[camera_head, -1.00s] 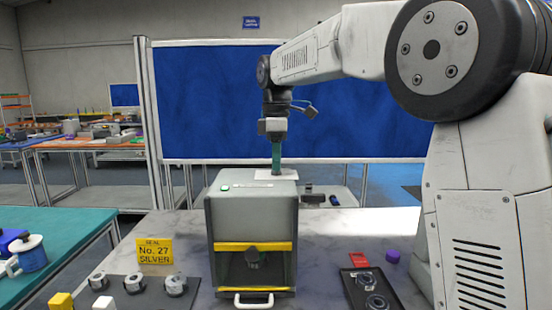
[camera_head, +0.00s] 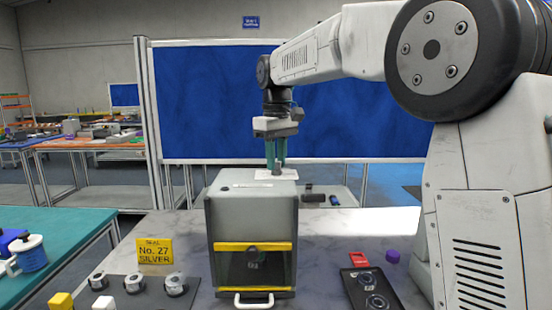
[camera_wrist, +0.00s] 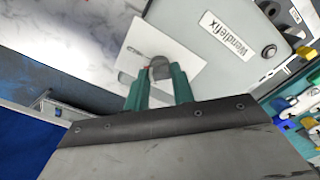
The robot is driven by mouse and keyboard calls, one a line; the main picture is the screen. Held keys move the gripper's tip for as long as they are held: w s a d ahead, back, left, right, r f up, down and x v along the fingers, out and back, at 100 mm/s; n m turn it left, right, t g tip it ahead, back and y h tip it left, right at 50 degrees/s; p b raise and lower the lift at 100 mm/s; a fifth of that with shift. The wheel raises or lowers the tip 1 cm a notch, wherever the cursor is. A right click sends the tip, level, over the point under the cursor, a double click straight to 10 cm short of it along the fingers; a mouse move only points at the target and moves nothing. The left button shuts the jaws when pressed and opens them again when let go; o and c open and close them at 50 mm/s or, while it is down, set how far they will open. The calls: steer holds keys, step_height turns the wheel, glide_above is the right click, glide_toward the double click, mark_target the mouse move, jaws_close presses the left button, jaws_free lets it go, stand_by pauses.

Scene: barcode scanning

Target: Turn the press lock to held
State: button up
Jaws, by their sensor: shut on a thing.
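The press (camera_head: 250,210) is a grey box with yellow bars and a white front handle, standing on the marble-look table. At its top rear is a white plate (camera_wrist: 185,55) carrying a small grey knob, the press lock (camera_wrist: 159,68). My gripper (camera_head: 276,164) points down over the plate, its two green fingers on either side of the knob. In the wrist view my gripper (camera_wrist: 158,78) is shut on the knob. The fingers hide part of the knob, and I cannot read any lock marking.
A yellow card (camera_head: 154,251) reading "No. 27 SILVER" stands left of the press, behind a dark holder with several round metal pieces. A black tray (camera_head: 371,291), a red piece (camera_head: 359,259) and a purple cap (camera_head: 392,256) lie to the right. A blue panel stands behind.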

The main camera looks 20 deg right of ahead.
steer(key=m, duration=0.4)
steer(key=shift+m, duration=0.3)
steer(key=m, duration=0.4)
stand_by(0.5)
steer(key=o, duration=1)
steer(key=shift+r, duration=0.1)
step_height(320, 180, up, 8)
steer(key=shift+f, duration=0.15)
